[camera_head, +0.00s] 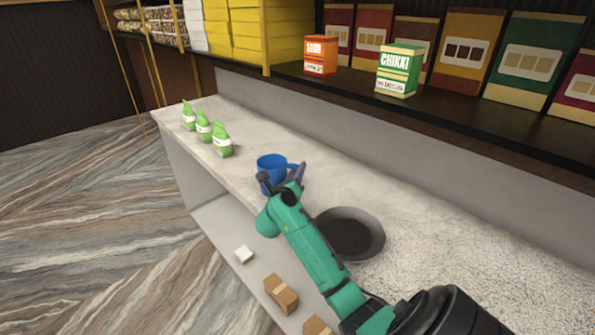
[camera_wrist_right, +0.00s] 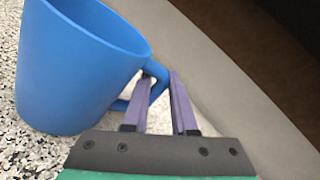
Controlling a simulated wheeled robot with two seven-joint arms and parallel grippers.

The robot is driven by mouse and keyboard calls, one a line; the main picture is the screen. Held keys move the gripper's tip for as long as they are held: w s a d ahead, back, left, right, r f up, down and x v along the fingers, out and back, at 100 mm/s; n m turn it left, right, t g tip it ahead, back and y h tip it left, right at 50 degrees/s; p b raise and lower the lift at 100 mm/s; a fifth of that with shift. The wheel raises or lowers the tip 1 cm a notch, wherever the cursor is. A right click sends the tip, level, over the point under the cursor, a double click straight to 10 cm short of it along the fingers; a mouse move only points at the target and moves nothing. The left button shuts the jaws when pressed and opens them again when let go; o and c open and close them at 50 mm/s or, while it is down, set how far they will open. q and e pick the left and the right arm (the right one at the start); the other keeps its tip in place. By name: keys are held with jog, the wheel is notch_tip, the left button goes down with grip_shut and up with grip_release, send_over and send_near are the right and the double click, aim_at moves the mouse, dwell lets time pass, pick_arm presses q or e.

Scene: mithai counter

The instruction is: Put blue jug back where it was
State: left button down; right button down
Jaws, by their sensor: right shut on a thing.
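The blue jug (camera_head: 271,168) stands on the speckled counter in the head view, its handle toward the right. It also fills the left of the right wrist view (camera_wrist_right: 70,65), where it looks upright; I cannot tell whether its base touches the counter. My right gripper (camera_head: 298,175) is at the jug's handle. In the right wrist view its two purple fingers (camera_wrist_right: 162,100) are close together, shut on the handle, which passes between them. My left gripper is not in view.
A dark pan (camera_head: 350,234) sits on the counter (camera_head: 440,250) just right of my forearm. Several green pouches (camera_head: 204,126) stand at the far left end. A shelf behind holds an orange box (camera_head: 320,55) and a green CHIKKI box (camera_head: 399,70). Small boxes (camera_head: 281,294) lie on the lower shelf.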

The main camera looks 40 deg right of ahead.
jog(key=c, duration=0.7)
grip_release()
jog(key=shift+a, duration=0.1)
